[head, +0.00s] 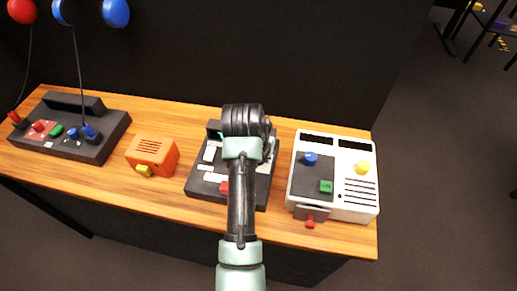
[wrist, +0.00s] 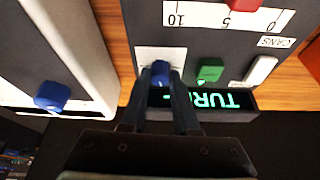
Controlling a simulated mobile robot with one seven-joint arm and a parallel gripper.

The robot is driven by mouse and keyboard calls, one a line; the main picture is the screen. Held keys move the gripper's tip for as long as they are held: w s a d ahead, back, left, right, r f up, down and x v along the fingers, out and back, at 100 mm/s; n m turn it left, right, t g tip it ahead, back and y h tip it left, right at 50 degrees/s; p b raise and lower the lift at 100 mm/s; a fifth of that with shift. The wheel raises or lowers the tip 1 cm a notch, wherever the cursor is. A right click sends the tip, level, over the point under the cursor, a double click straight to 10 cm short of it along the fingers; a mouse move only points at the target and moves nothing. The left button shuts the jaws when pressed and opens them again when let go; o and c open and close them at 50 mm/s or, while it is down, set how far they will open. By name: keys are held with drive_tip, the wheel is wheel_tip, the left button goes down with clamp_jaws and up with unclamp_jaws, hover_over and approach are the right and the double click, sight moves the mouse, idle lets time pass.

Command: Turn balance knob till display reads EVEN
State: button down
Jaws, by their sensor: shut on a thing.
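The dark control panel (head: 258,192) stands mid-table in the head view, partly covered by my arm. In the wrist view, which shows the panel upside down, my gripper (wrist: 161,84) is shut on a blue knob (wrist: 161,68) at the panel's edge. I take it as the balance knob, though I cannot read its label. In the head view my arm hides the knob and fingertips.
A white box (head: 356,205) with a blue knob (head: 310,158) stands right of the panel. An orange box (head: 152,152) and another dark panel (head: 92,150) stand left.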

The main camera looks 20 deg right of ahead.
drive_tip(key=shift+s+d+r+n+p, duration=0.1)
drive_tip(key=shift+r+n+p, duration=0.15)
drive_tip(key=shift+n+p, duration=0.6)
drive_tip(key=shift+f+n+y+p, duration=0.2)
drive_tip(key=shift+n+y+p, duration=0.15)
drive_tip(key=shift+y, duration=0.05)
drive_tip(key=c, duration=0.7)
unclamp_jaws()
drive_tip(key=shift+o, duration=0.2)
drive_tip(key=v, duration=1.3)
drive_tip(key=shift+s+p, duration=0.15)
drive_tip(key=shift+p, duration=0.25)
drive_tip(key=shift+f, duration=0.15)
